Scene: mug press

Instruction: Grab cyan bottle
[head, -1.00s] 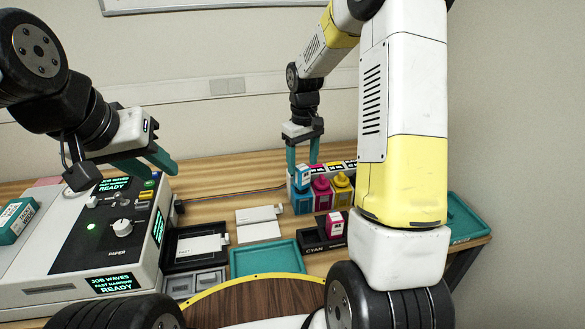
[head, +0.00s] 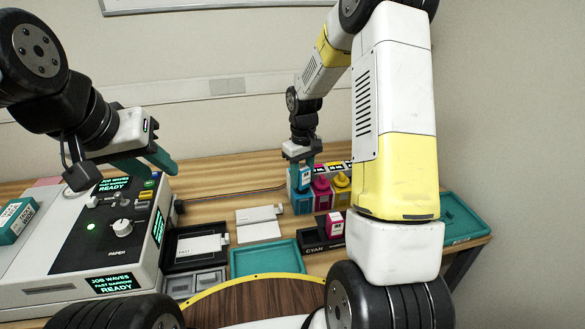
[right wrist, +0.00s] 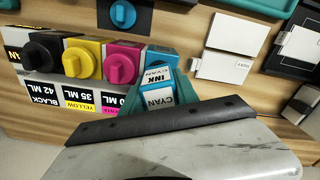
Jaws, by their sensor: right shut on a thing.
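The cyan bottle (head: 301,199) stands at the left end of the bottle row on the table; in the right wrist view its white "CYAN INK" label (right wrist: 156,89) faces my camera. My right gripper (head: 302,178) reaches down over it from above, with its teal fingers (right wrist: 160,92) on both sides of the bottle's upper part, shut on it. The bottle is upright among the others, and its top is partly hidden by the gripper in the head view. My left gripper (head: 148,165) hangs above the printer, its teal fingers seen side-on, so its opening is unclear.
Magenta (right wrist: 122,63) and yellow (right wrist: 83,58) bottles stand close beside the cyan one, with a black one (right wrist: 45,54) beyond. A teal tray (head: 266,259) and printer (head: 80,250) are nearby.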

